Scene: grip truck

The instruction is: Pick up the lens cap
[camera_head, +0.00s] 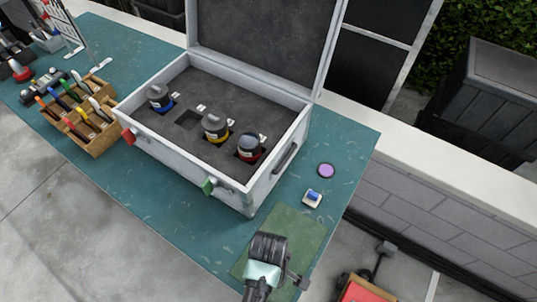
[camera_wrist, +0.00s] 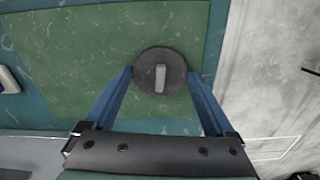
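The lens cap (camera_wrist: 147,58) looks like a dark round disc with a pale raised grip bar across its middle. It lies on the green mat (camera_wrist: 60,60) in the wrist view. My gripper (camera_wrist: 160,73) has its two blue fingers spread, one at each side of the cap's near edge. The fingers are apart; I cannot tell whether they touch the cap. In the head view my gripper (camera_head: 268,250) is over the green mat (camera_head: 306,228), and it hides the cap and its own fingertips.
A large open grey case (camera_head: 185,166) stands left of the mat, holding several dark objects with coloured bands. A purple disc (camera_head: 326,171) and a small blue-and-white object (camera_head: 313,198) lie beyond the mat. A wooden tool tray (camera_head: 95,145) is farther left on the teal table (camera_head: 165,205).

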